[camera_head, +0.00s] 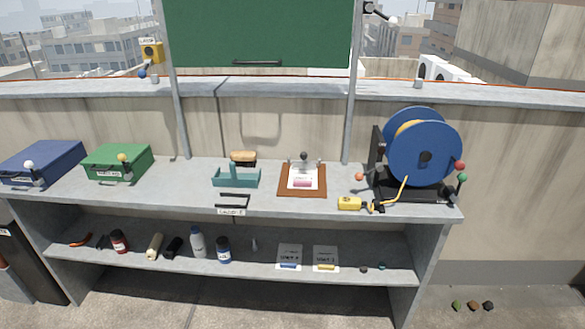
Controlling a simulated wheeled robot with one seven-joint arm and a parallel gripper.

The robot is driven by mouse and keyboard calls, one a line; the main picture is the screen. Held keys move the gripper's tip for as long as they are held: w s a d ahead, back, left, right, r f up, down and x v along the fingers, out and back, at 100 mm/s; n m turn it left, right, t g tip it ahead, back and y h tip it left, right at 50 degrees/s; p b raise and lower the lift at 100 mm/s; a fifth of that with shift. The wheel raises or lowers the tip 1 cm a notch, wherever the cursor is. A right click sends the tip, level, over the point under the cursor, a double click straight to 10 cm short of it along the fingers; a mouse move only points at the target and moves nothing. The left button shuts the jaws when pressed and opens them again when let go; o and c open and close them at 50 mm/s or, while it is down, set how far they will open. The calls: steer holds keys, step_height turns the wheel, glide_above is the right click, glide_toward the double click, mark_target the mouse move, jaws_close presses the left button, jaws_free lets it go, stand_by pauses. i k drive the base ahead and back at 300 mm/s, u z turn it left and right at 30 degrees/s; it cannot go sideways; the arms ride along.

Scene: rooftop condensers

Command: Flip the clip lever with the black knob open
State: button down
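A brown clipboard (288,194) lies on the bench top, right of the middle, with a white sheet (303,178) on it. A metal clip sits at the clipboard's far edge. A small dark, near-black round knob (304,155) stands up at that clip. The lever under the knob is too small to make out clearly, and I cannot tell its exact angle. My gripper is not in view.
Left of the clipboard is a teal tray (237,180) with a brown-topped object (243,157) behind it. Right of it stands a large blue reel (424,152) with a yellow tool (349,203) in front. Green (117,162) and blue (42,161) boxes sit at the left.

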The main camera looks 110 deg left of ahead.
mark_target(303, 163)
steer(key=u, duration=0.45)
steer(key=i, duration=0.95)
steer(key=u, duration=3.55)
